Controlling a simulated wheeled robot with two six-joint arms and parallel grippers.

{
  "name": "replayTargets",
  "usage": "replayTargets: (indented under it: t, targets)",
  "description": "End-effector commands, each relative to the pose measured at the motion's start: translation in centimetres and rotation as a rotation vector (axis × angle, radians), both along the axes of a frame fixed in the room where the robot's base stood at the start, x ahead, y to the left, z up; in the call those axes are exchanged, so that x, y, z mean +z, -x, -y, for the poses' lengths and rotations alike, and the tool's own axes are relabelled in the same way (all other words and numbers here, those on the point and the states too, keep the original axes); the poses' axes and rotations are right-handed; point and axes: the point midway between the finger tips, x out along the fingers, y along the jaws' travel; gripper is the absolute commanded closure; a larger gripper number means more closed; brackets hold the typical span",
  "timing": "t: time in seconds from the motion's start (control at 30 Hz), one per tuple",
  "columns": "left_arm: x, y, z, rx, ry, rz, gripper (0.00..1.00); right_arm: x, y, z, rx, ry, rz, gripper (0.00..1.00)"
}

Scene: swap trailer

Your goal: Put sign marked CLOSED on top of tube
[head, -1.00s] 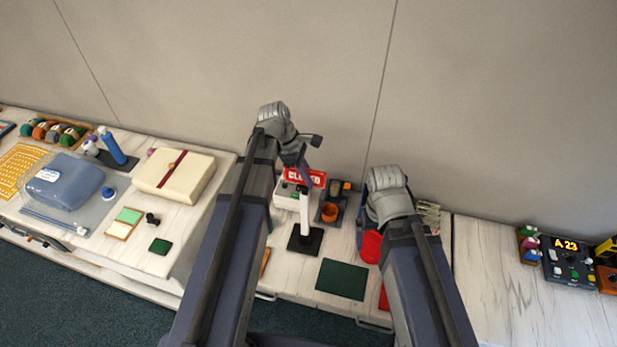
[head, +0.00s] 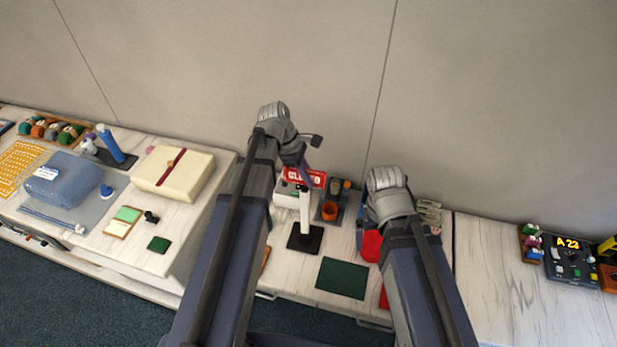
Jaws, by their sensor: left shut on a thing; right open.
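The red sign with white lettering (head: 318,179) is at the upper middle of the head view, partly covered by my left gripper. The tube (head: 305,207) is a white upright post on a black square base (head: 305,238). My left gripper (head: 304,168) is shut on the sign and holds it at the top of the tube. I cannot tell from this angle whether the sign touches the tube. My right gripper (head: 366,212) is open, to the right of the tube and mostly hidden behind its wrist.
An orange cup (head: 330,211) stands right of the tube. A dark green mat (head: 342,278) lies in front, and a red object (head: 371,245) is near my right arm. A white box (head: 287,197) is behind the tube. A cream box (head: 174,173) sits on the left counter.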

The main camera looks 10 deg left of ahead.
Motion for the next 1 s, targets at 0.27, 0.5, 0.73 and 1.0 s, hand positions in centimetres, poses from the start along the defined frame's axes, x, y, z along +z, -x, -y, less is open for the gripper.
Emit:
replayTargets:
  t: [0.27,0.5,0.73,1.0]
  targets:
    - [0.0,0.0,0.0,0.0,0.0,0.0,1.0,0.0,0.0,0.0,0.0,0.0,0.0,0.0]
    - [-0.2,0.0,0.0,0.0,0.0,0.0,1.0,-0.2,0.0,0.0,0.0,0.0,0.0,0.0]
    - [-0.9,0.0,0.0,0.0,0.0,0.0,1.0,-0.9,0.0,0.0,0.0,0.0,0.0,0.0]
    - [-1.0,0.0,0.0,0.0,0.0,0.0,1.0,-1.0,0.0,0.0,0.0,0.0,0.0,0.0]
